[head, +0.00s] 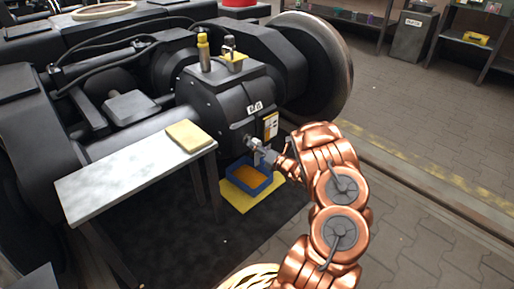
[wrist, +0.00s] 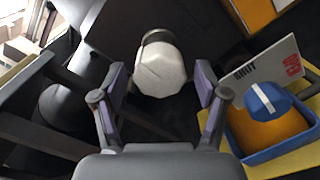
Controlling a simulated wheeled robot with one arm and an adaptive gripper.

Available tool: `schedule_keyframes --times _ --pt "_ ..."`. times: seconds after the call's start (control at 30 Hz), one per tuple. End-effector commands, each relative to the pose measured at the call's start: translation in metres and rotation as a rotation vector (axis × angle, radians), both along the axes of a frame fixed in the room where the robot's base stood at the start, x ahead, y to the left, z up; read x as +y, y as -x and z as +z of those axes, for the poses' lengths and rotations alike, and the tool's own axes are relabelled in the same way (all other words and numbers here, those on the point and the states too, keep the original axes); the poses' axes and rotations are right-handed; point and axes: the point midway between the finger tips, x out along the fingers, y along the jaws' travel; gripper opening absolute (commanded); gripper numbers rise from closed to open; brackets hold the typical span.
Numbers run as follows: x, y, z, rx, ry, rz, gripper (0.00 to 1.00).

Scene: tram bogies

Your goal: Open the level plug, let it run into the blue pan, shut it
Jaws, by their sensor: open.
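In the wrist view a pale, faceted plug head (wrist: 162,68) sits on the dark housing. My gripper (wrist: 160,90) is open, with one purple-padded finger on each side of the plug and gaps visible. In the head view my gripper (head: 259,149) is at the lower front of the black gearbox (head: 222,92) and hides the plug there. The blue pan (head: 236,184) is below the gripper and holds orange liquid; it also shows in the wrist view (wrist: 262,157). No running stream is visible.
A blue rounded piece with a white stripe (wrist: 268,101) shows beside a white card (wrist: 262,68). A yellow mat (head: 240,205) lies under the pan. A grey table (head: 115,181) with a yellow cloth (head: 190,136) stands left. Paved floor is clear at right.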

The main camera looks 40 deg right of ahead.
Motion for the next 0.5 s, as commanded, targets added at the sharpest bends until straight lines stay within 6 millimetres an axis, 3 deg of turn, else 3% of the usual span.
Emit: schedule_keyframes --times 0.17,0.5 --pt "-0.001 0.016 0.0 0.002 0.001 -0.002 0.73" --pt "0.0 0.079 0.001 0.001 0.001 -0.002 0.73"
